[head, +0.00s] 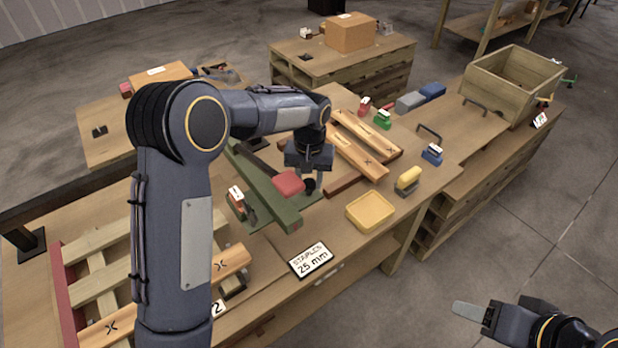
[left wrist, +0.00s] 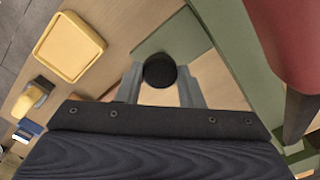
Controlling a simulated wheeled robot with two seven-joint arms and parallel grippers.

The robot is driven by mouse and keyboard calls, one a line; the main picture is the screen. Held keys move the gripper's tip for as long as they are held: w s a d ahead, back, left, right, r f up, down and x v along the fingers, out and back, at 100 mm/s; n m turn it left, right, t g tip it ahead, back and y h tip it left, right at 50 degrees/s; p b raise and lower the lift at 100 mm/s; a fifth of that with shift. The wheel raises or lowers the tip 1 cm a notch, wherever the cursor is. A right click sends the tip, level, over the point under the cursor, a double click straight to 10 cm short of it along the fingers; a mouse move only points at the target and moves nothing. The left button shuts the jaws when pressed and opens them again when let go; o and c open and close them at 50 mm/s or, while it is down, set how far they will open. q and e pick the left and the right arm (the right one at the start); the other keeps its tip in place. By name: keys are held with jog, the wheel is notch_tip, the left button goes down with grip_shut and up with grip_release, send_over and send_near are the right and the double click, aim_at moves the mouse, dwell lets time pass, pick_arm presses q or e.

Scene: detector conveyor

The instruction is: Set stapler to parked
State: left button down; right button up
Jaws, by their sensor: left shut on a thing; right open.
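The stapler looks like the long green frame (head: 265,190) with a red block (head: 287,183) on the bench, beneath my left arm. The red part also shows at the upper right of the left wrist view (left wrist: 288,40). My left gripper (head: 309,184) points down beside the red block, shut on a round black knob (left wrist: 159,70) that sits between its fingers in the left wrist view. How the knob joins the stapler is hidden. My right gripper (head: 470,312) is open and empty, off the bench at the lower right.
A yellow tray (head: 371,211) and a yellow-topped hand tool (head: 408,180) lie right of the left gripper. A "STAPLES 25 mm" sign (head: 311,260) is at the front edge. Wooden planks (head: 355,150) lie behind; a wooden crate (head: 513,85) stands far right.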

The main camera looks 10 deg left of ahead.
pick_arm(q)
jog(key=shift+w+d+r, duration=0.15)
jog(key=shift+w+r, duration=0.05)
jog(key=shift+w, duration=0.05)
jog(key=c, duration=1)
grip_release()
jog(key=shift+d+f, duration=0.1)
jog(key=shift+f, duration=0.05)
jog(key=shift+o, duration=0.2)
notch_tip(320, 180, up, 8)
jog(key=shift+f+b, duration=0.1)
jog(key=shift+b, duration=0.3)
